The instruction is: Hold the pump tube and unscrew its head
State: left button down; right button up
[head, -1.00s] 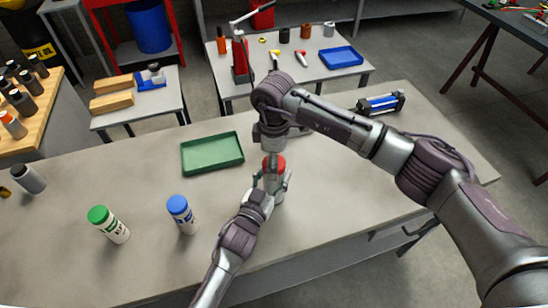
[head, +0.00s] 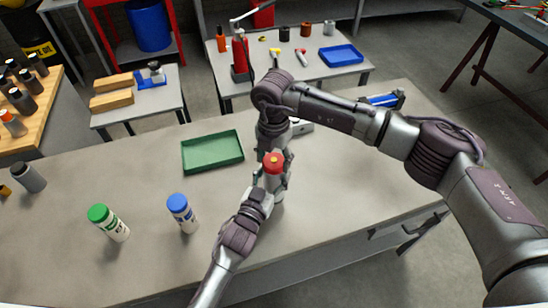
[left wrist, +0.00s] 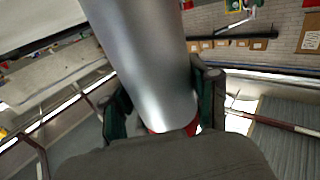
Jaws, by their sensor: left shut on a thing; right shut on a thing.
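The pump tube (head: 279,196) stands upright over the bench, a short grey cylinder with a red head (head: 273,167) on top. A small yellow-orange spot shows on the red head. My left gripper (head: 267,183) is shut around the tube below the head. My right gripper (head: 272,148) comes from behind and above and is shut on the red head; its fingers are partly hidden. In the left wrist view a smooth silver cylinder (left wrist: 150,65) runs between my dark green fingers, with a bit of red at its lower end.
A green tray (head: 212,152) lies behind and left on the bench. A blue-capped bottle (head: 183,214) and a green-capped bottle (head: 108,223) stand to the left. A blue-and-silver cylinder part (head: 385,100) lies at the back right, partly behind my right arm. The right bench top is clear.

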jog(key=n, duration=0.4)
jog(key=shift+n, duration=0.4)
jog(key=n, duration=0.7)
jog(key=shift+r, duration=0.1)
jog(key=n, duration=0.4)
jog(key=shift+n, duration=0.4)
jog(key=n, duration=0.4)
jog(key=shift+n, duration=0.4)
jog(key=n, duration=1.3)
jog(key=shift+n, duration=0.3)
jog(key=n, duration=0.5)
jog(key=shift+w+r, duration=0.1)
jog(key=shift+r, duration=0.15)
